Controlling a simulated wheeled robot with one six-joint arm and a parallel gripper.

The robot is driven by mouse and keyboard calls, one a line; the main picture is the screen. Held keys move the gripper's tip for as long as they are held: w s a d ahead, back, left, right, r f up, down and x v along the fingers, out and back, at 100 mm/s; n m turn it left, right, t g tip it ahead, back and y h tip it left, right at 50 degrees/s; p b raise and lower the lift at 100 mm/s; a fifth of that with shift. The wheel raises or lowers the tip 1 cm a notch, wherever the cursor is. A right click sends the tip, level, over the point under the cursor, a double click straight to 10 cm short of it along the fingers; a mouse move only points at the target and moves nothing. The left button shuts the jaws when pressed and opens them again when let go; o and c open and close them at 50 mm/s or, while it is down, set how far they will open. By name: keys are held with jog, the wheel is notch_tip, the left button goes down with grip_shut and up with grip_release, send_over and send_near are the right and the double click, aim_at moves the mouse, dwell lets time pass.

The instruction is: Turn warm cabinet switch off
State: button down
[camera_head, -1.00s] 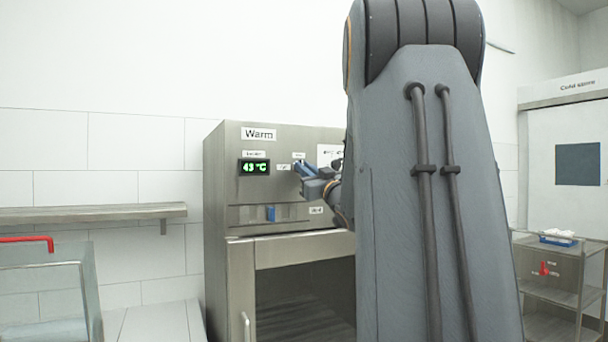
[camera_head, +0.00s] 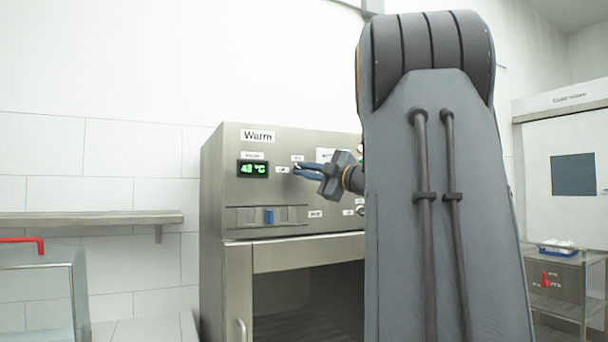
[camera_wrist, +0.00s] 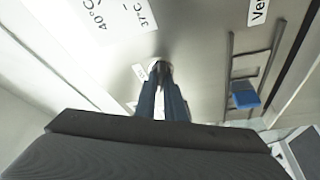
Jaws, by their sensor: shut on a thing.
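The steel warm cabinet (camera_head: 225,270) stands at the middle left in the head view, with a "Warm" label and a lit green display (camera_head: 253,169) reading about 43 °C. My gripper (camera_head: 297,170) is at the upper panel, right of the display. In the wrist view my gripper's blue fingers (camera_wrist: 162,85) are close together, with their tips at a small round switch (camera_wrist: 160,64) on the panel. They are shut on the switch, which is mostly hidden by the fingertips. Its exact position cannot be told.
A blue slider (camera_head: 269,215) sits in a slot below the display and also shows in the wrist view (camera_wrist: 245,95). A wall shelf (camera_head: 90,218) and a red-handled glass bin (camera_head: 35,290) are at left. A cart (camera_head: 560,290) with a blue tray stands at right.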

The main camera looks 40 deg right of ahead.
jog(key=n+g, duration=0.1)
jog(key=n, duration=0.4)
jog(key=shift+g, duration=0.4)
jog(key=shift+n, duration=0.3)
jog(key=c, duration=1.8)
grip_release()
jog(key=shift+c, duration=0.2)
jog(key=s+d+b, duration=0.1)
jog(key=s+b, duration=0.1)
jog(key=s, duration=0.5)
jog(key=shift+s+d, duration=0.15)
jog(key=shift+s, duration=0.2)
